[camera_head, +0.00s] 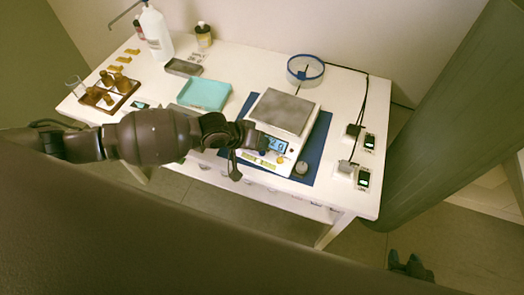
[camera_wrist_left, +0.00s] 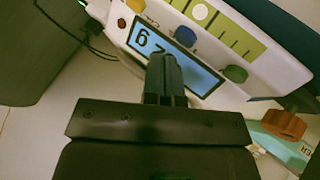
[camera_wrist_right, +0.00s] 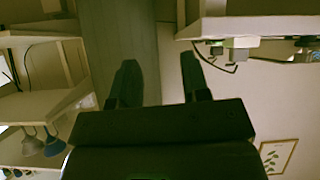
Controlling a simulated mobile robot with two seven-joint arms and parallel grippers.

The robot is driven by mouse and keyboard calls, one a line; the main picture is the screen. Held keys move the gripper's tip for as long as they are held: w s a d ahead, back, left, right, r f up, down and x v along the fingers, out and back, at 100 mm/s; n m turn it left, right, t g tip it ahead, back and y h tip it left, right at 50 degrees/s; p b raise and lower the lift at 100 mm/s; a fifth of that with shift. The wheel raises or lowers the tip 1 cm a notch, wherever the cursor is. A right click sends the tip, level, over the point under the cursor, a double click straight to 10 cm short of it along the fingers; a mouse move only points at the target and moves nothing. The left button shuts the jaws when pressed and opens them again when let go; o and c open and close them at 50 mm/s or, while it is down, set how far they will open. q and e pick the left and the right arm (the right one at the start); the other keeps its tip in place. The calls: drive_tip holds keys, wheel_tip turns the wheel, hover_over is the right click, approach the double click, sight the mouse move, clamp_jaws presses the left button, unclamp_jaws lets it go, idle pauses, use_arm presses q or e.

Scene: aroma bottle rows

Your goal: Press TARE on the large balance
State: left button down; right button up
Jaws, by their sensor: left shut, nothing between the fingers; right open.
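The large balance (camera_head: 299,138), white with a grey square pan (camera_head: 283,110), stands on a blue mat (camera_head: 322,127) at the table's front right. Its lit display (camera_head: 277,144) shows digits.
A teal tray (camera_head: 204,94), a wooden rack of brown bottles (camera_head: 108,96) and a white jug (camera_head: 156,33) stand to the left. A blue-rimmed round dish (camera_head: 305,70) is behind the balance. Cables and small devices (camera_head: 363,180) lie to its right.

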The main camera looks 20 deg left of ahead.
drive_tip(key=shift+w+r, duration=0.1)
drive_tip(key=shift+w, duration=0.05)
drive_tip(key=shift+w+a+r, duration=0.15)
drive_tip(key=shift+w+r, duration=0.15)
drive_tip(key=shift+w, duration=0.05)
drive_tip(key=shift+s, duration=0.1)
drive_tip(key=shift+s+f, duration=0.4)
drive_tip(key=shift+s, duration=0.05)
drive_tip(key=shift+w+r, duration=0.1)
drive_tip(key=shift+w, duration=0.1)
use_arm(q)
drive_tip(key=shift+f, duration=0.45)
use_arm(e)
drive_tip(key=shift+w+r, duration=0.2)
drive_tip(key=shift+w, duration=0.1)
